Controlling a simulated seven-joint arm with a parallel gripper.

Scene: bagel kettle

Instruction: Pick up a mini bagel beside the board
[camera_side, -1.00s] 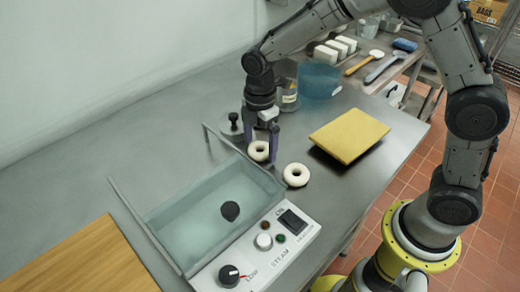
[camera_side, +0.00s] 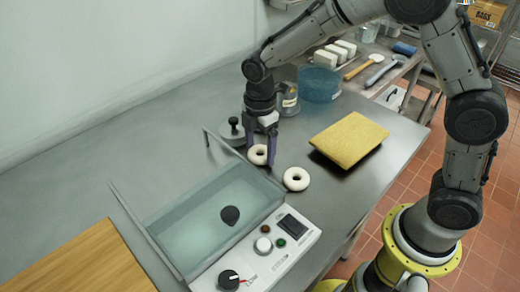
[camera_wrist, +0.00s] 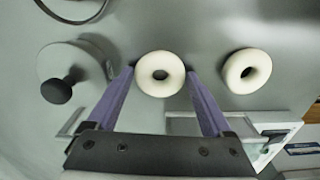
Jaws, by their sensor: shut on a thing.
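One mini bagel, pale and ring-shaped (camera_side: 257,155), is between the fingers of my gripper (camera_side: 262,158) in the side view. In the wrist view the same bagel (camera_wrist: 160,74) sits between the two purple fingertips (camera_wrist: 160,80), with a finger against each side. My gripper is shut on it, low at the counter; I cannot tell whether the bagel is clear of the surface. A second mini bagel (camera_side: 296,179) lies flat on the counter to the right, apart from my gripper, and shows in the wrist view (camera_wrist: 246,71). A wooden board (camera_side: 80,262) lies at the lower left.
The water-filled kettle (camera_side: 215,215) with its control panel (camera_side: 262,250) stands just below my gripper. A round lid-like piece with a black knob (camera_side: 233,128) is close on the left. A yellow pad (camera_side: 349,139) lies to the right. A blue tub (camera_side: 319,84) stands behind.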

